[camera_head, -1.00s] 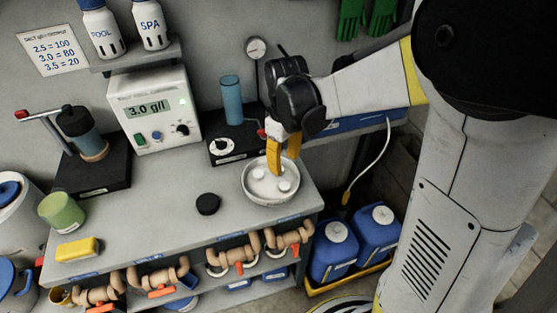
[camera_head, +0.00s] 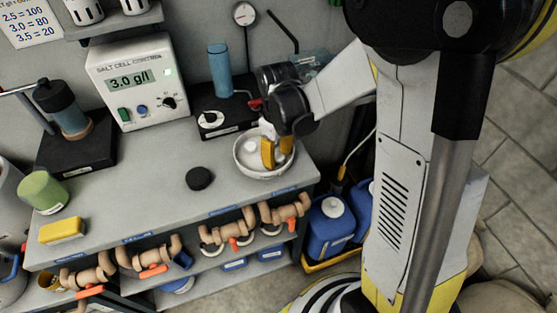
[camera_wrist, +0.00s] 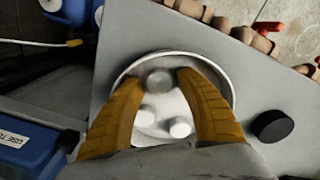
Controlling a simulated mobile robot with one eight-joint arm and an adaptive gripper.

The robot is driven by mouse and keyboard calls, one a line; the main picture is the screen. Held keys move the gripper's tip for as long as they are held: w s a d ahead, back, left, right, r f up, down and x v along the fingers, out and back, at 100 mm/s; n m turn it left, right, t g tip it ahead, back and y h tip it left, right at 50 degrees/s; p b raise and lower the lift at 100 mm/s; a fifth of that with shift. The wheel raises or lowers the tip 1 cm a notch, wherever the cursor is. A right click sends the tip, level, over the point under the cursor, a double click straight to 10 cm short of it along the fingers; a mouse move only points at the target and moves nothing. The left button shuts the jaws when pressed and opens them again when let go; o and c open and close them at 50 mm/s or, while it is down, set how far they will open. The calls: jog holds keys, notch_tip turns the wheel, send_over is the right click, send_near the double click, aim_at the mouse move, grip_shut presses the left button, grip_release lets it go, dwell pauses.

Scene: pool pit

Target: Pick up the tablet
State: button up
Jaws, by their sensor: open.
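A round white dish (camera_head: 243,168) stands near the right end of the grey bench. It also shows in the wrist view (camera_wrist: 222,82), with three small round tablets in it. A greyish tablet (camera_wrist: 160,81) lies between my fingertips. Two white tablets, one on the left (camera_wrist: 146,115) and one on the right (camera_wrist: 180,127), lie lower in that picture. My gripper (camera_head: 277,158) is open, with its yellow fingers pointing down into the dish. In the wrist view my gripper (camera_wrist: 160,79) straddles the greyish tablet. I cannot tell whether the fingers touch it.
A black round cap (camera_head: 199,178) lies left of the dish. Behind stand a blue cylinder (camera_head: 220,70) on a black base and the salt meter (camera_head: 137,85). A yellow sponge (camera_head: 62,231) and green cup (camera_head: 43,192) are at left. Valves line the front edge.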

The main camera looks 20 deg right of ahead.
jog(key=c, duration=0.8)
jog(key=shift+o, duration=0.2)
jog(key=shift+r, duration=0.1)
